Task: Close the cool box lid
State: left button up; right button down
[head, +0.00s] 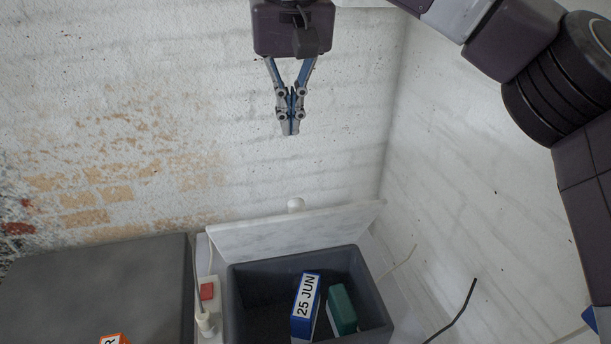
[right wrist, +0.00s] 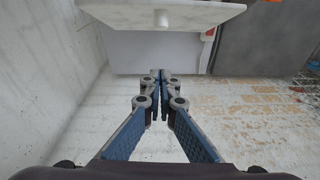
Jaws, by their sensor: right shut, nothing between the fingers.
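The cool box (head: 377,300) is a dark grey open-topped box at the bottom of the head view. Its white marbled lid (head: 330,228) stands raised and tilted along the box's far edge, with a round white knob (head: 296,204) near its top edge. A blue carton marked 25 JUN (head: 306,300) and a green carton (head: 342,309) are inside. My right gripper (head: 290,132) is shut and empty, above and behind the lid, apart from it. In the right wrist view the lid (right wrist: 200,14) and knob (right wrist: 161,18) show beyond the fingertips (right wrist: 160,74). My left gripper is not in view.
A dark grey flat-topped block (head: 100,285) stands left of the box, with an orange labelled item (head: 113,340) at the frame's bottom edge. A white power strip with a red switch (head: 207,291) lies between. A black cable (head: 455,318) is at right. White brick walls close the corner.

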jog(key=p, duration=0.5)
send_over(295, 227)
jog(key=w, duration=0.5)
jog(key=shift+s+f+x, duration=0.25)
jog(key=shift+s+x, duration=0.9)
jog(key=shift+x, duration=4.35)
jog(key=shift+s+d+f, duration=0.15)
jog(key=shift+d, duration=0.1)
jog(key=shift+b, duration=0.4)
